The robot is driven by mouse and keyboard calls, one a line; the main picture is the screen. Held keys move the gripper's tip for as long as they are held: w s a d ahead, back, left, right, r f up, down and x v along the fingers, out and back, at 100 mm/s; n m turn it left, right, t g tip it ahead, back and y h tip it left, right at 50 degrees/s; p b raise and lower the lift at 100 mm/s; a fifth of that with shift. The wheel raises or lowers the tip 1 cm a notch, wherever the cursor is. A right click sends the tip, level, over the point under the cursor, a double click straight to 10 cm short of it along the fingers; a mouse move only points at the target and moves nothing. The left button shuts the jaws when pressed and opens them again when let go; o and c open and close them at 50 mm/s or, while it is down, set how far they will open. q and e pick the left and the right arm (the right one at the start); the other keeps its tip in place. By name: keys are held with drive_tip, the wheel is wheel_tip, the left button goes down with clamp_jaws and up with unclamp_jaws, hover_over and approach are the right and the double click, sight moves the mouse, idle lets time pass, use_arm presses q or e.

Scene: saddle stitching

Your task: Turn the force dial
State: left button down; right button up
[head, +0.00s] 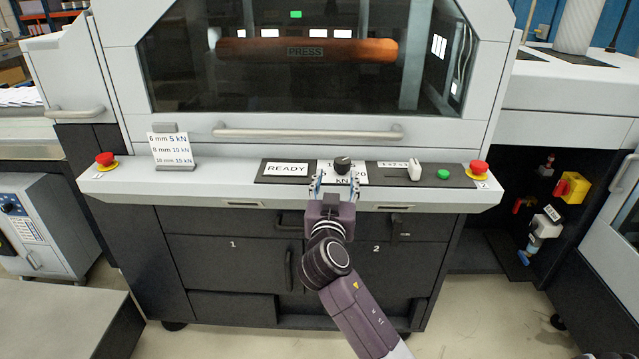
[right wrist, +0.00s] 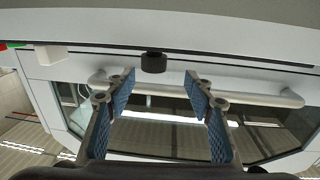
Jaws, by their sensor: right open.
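The force dial (head: 342,164) is a small black knob on a white plate marked in kN, on the machine's front control ledge. In the right wrist view the dial (right wrist: 153,62) shows ahead of the fingers, midway between them and apart from both. My right gripper (head: 335,184) is open just in front of the dial in the head view. Its blue-padded fingers (right wrist: 157,85) hold nothing. The lower part of the kN plate is partly hidden by the gripper. My left gripper is not in view.
A READY display (head: 287,169) is left of the dial; a white slider (head: 414,170) and green button (head: 443,174) are right. Red stop buttons (head: 106,159) (head: 479,167) sit at both ledge ends. A card (head: 170,150) lists mm and kN values. A handle bar (head: 310,133) runs behind the ledge.

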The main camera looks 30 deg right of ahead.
sight(342, 168)
drive_tip(key=shift+d+r, duration=0.1)
drive_tip(key=shift+d, duration=0.1)
drive_tip(key=p+x, duration=0.1)
drive_tip(key=x, duration=0.5)
drive_tip(key=shift+s+d+p, duration=0.1)
drive_tip(key=shift+d+p, duration=0.25)
drive_tip(key=shift+d, duration=0.1)
drive_tip(key=shift+w+d+f, duration=0.2)
drive_tip(key=shift+w+d, duration=0.25)
drive_tip(key=shift+w, duration=0.15)
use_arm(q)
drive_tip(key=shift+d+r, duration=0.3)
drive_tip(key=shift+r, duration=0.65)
use_arm(e)
drive_tip(key=c, duration=1.2)
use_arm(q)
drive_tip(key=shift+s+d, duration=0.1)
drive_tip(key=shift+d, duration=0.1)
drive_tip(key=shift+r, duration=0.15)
